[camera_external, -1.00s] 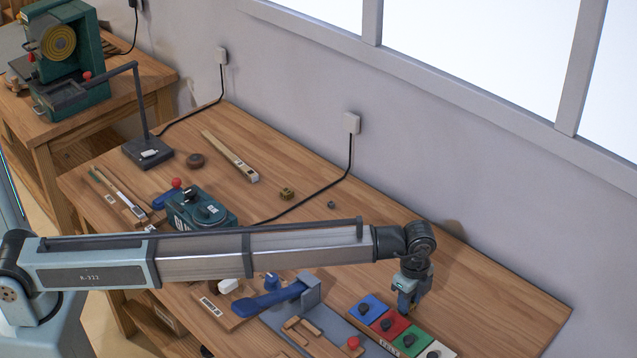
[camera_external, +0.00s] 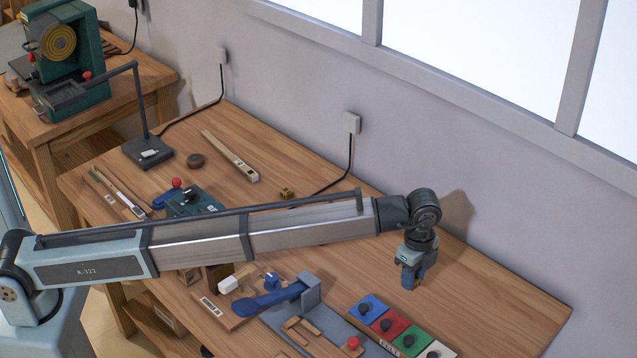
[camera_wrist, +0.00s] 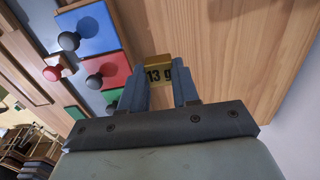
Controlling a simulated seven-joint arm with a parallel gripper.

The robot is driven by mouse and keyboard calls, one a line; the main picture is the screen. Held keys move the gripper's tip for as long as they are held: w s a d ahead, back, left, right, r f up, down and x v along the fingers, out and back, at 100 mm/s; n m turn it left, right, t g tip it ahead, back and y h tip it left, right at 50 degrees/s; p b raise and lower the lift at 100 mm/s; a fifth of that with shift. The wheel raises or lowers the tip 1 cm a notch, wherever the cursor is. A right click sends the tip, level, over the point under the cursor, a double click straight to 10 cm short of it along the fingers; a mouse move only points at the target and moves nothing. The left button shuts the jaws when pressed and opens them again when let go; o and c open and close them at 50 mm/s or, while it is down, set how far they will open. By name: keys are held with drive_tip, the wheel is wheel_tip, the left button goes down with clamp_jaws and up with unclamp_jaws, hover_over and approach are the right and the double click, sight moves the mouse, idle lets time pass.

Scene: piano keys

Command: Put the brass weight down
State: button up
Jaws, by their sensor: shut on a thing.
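My gripper (camera_external: 412,284) hangs over the right part of the wooden bench, above and behind the row of coloured keys. In the wrist view my gripper (camera_wrist: 160,88) has its two blue-grey fingers closed on the brass weight (camera_wrist: 158,72), marked "13 g". The weight's lower part is hidden between the fingers. In the external view it is too small to make out clearly at the fingertips. The weight appears to be held clear of the bench top.
The blue key (camera_external: 361,304), red key (camera_external: 381,320) and green key (camera_external: 403,338) have dark knobs and lie in front of my gripper. Bare bench (camera_external: 490,310) lies to the right, with the wall behind.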

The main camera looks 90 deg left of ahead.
drive_tip(key=shift+r, duration=0.65)
drive_tip(key=s+a+n, duration=0.1)
drive_tip(key=s+a, duration=0.1)
drive_tip(key=a, duration=0.8)
drive_tip(key=s+a+n, duration=0.2)
drive_tip(key=a, duration=0.9)
drive_tip(key=n, duration=1.5)
hover_over(255, 135)
drive_tip(key=shift+a+f, duration=0.1)
drive_tip(key=shift+f, duration=4.8)
drive_tip(key=shift+f, duration=0.1)
